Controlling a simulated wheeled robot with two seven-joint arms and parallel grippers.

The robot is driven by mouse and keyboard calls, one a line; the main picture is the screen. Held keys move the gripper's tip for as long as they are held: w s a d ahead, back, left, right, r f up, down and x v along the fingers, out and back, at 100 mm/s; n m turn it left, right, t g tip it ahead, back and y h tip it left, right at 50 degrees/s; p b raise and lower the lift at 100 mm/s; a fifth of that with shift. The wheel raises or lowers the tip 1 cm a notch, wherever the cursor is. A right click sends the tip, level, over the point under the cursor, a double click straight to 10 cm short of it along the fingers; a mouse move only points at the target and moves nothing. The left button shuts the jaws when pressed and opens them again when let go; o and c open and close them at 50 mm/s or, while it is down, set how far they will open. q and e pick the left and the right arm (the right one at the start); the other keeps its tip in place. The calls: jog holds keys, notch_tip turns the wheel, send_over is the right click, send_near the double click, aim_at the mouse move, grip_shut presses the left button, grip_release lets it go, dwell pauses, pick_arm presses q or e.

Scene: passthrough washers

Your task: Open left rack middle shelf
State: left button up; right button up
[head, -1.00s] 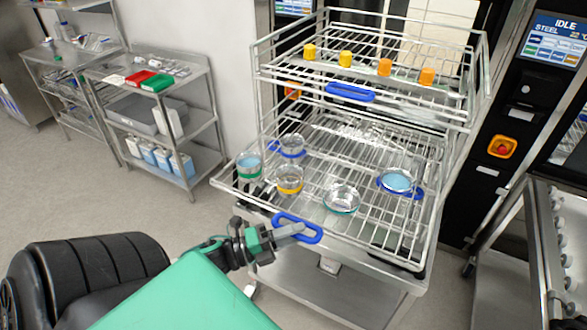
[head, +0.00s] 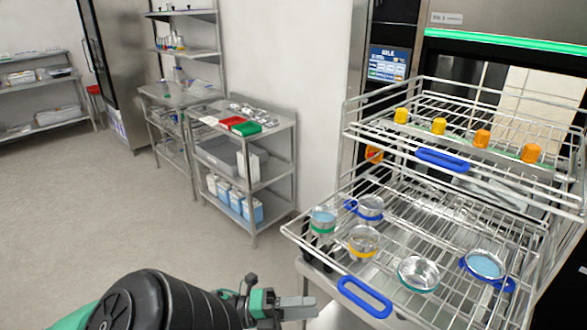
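The rack's middle shelf (head: 318,256) is a wire shelf on the right in the head view. It sticks out toward me past the shelf above it and carries several glass dishes and beakers. Its blue loop handle (head: 365,297) is at the front edge. My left gripper (head: 312,307) is at the bottom of the view, left of and slightly below that handle, with a gap between them. Its grey fingers are seen edge-on and hold nothing visible; whether they are parted is unclear. My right gripper is out of view.
The upper wire shelf (head: 480,113) holds several yellow- and orange-capped bottles and has its own blue handle (head: 442,160). A steel trolley (head: 275,165) with red and green boxes stands left of the rack. Open floor (head: 110,215) lies at the left.

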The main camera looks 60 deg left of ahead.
pick_arm(q)
jog(key=shift+v, duration=1.15)
